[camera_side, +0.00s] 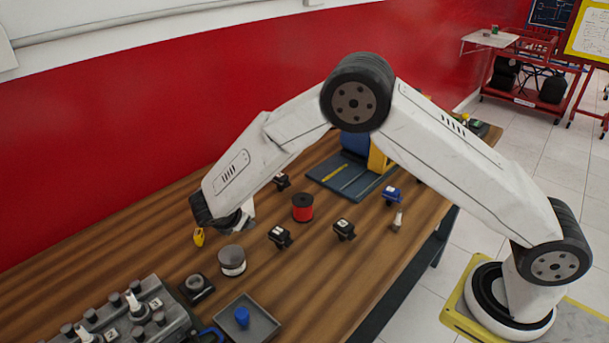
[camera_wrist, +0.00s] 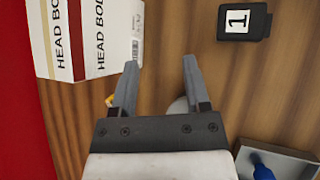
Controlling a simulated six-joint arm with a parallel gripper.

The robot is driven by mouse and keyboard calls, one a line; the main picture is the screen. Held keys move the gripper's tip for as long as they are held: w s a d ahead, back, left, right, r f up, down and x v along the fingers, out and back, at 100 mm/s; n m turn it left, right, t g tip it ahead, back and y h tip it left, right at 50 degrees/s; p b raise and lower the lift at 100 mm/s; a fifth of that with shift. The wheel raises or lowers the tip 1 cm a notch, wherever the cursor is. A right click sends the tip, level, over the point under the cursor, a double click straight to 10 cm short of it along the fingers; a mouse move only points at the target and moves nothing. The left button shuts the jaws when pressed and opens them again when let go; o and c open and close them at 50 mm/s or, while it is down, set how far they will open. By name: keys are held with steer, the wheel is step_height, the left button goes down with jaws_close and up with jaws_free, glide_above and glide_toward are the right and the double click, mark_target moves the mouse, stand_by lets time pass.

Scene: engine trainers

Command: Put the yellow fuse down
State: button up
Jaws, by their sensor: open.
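The yellow fuse (camera_side: 199,237) is on the wooden table, just left of and below my wrist in the side view. In the wrist view only a small yellow bit of it (camera_wrist: 109,100) shows beside the left finger, which hides the rest. My gripper (camera_wrist: 160,63) is open, with nothing between its fingertips and bare wood showing there. In the side view my wrist mostly hides the gripper. The fuse seems to lie outside the fingers; its exact contact with the table is too small to tell.
A white box with printed lettering (camera_wrist: 90,40) stands close by the left finger. A grey-white cylinder (camera_side: 232,261), a red spool (camera_side: 302,208), a block marked 1 (camera_wrist: 243,21) and a tray (camera_side: 268,325) with a blue part surround the area. An engine block (camera_side: 165,325) is at lower left.

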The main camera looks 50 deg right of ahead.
steer(key=s+d+r+m+y, duration=0.2)
steer(key=s+d+m, duration=0.1)
steer(key=s+m, duration=0.3)
steer(key=s+d+r+m+g+y, duration=0.1)
steer(key=s+d+r+m+y, duration=0.1)
steer(key=s+m, duration=0.5)
steer(key=s+d+r+m+y, duration=0.3)
steer(key=s+d+m, duration=0.3)
steer(key=s, duration=0.5)
steer(key=shift+s+r, duration=0.3)
steer(key=shift+r, duration=0.25)
